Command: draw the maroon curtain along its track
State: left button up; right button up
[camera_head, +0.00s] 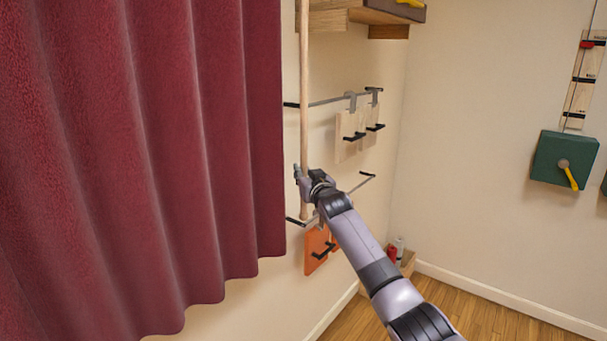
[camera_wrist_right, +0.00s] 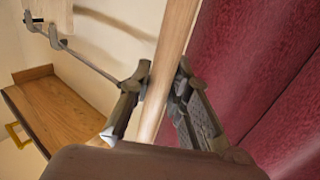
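The maroon curtain (camera_head: 150,130) hangs in folds across the left half of the head view, its right edge beside a long wooden rod (camera_head: 304,90). The rod hangs nearly upright; its top is out of frame. My right gripper (camera_head: 301,178) is at the rod's lower part, with the rod's bottom end just below it. In the right wrist view, the fingers (camera_wrist_right: 160,84) lie on either side of the rod (camera_wrist_right: 168,60) and appear closed on it, with the curtain (camera_wrist_right: 255,60) to the right. My left gripper is not in view.
Metal rails with hooks hold pale boards (camera_head: 350,135) and an orange board (camera_head: 317,250) on the wall right of the rod. A wooden shelf (camera_head: 385,15) is above. A green box with a yellow lever (camera_head: 563,160) is on the right wall. The floor (camera_head: 480,318) at lower right looks clear.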

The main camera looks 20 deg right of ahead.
jog(key=o, duration=0.5)
jog(key=shift+w+d, duration=0.15)
jog(key=shift+d, duration=0.2)
jog(key=shift+c, duration=0.2)
jog(key=shift+a, duration=0.15)
jog(key=s, duration=1.2)
jog(key=shift+a, duration=0.3)
